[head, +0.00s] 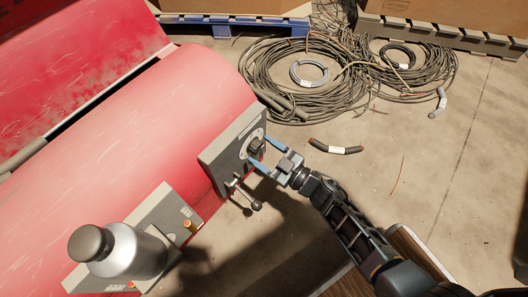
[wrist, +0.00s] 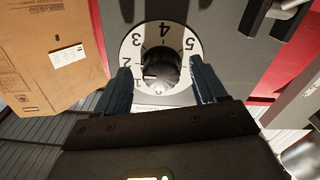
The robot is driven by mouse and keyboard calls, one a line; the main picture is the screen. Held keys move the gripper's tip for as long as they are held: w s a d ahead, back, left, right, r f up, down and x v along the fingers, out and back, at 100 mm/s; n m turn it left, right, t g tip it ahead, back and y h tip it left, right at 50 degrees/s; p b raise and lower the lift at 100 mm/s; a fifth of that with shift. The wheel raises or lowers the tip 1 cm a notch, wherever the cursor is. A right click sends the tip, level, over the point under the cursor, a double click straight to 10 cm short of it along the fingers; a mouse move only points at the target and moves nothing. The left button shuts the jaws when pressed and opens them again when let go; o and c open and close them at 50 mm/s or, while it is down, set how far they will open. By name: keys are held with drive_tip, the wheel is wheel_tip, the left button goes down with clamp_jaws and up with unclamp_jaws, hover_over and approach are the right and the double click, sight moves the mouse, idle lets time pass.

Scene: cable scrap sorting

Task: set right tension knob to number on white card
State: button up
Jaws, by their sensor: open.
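A black knob (wrist: 160,66) sits in a white ring dial (wrist: 143,42) marked 1 to 5; a pale mark on the knob faces the lower left, seemingly near 1. In the head view the knob (head: 256,147) is on a grey panel (head: 215,154) on the red machine. My gripper (head: 266,154) is open, its blue fingers around the knob. In the wrist view the gripper (wrist: 161,78) has one finger on each side; contact cannot be told. A white card or label (wrist: 68,55) shows on a cardboard box; its print is too small to read.
A lever with a ball end (head: 246,194) juts out below the panel. Cable coils (head: 300,85) and a loose tagged cable piece (head: 335,149) lie on the floor. Floor at right is mostly clear.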

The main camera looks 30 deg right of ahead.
drive_tip(key=shift+w, duration=0.15)
drive_tip(key=shift+a, duration=0.1)
drive_tip(key=shift+c, duration=0.4)
drive_tip(key=c, duration=1)
drive_tip(key=shift+r, duration=0.1)
